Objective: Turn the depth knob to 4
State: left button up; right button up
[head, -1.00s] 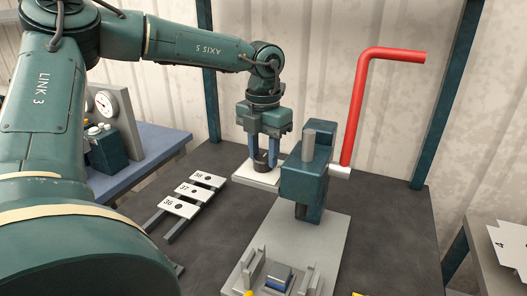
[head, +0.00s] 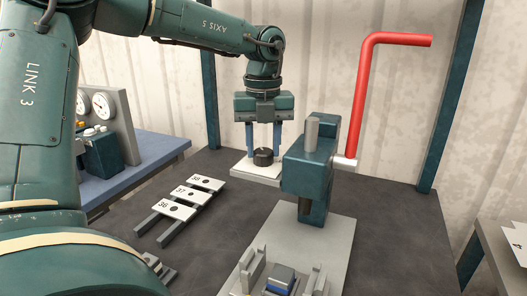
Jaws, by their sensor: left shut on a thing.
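The depth knob (head: 263,157) is a small dark round knob on a pale square plate (head: 250,174), left of and behind the teal bender body (head: 308,180). My left gripper (head: 264,154) points straight down over it, with its two blue fingers on either side of the knob, shut on it. The numbers and any pointer on the knob are too small to read, so its setting cannot be told. My right gripper is out of view.
The bender's red lever (head: 358,100) rises right of the knob. Several numbered white plates (head: 186,195) lie on rails to the left. A blue table with gauges (head: 103,105) stands at far left. The dark tabletop (head: 390,230) is clear at right.

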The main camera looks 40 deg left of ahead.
aim_at(263, 151)
pick_arm(q)
jog(key=shift+n+b, duration=0.45)
jog(key=shift+n, duration=1.15)
jog(key=o, duration=1)
jog(key=shift+r, duration=0.1)
notch_tip(263, 151, up, 13)
jog(key=p, duration=0.1)
jog(key=shift+p, duration=0.4)
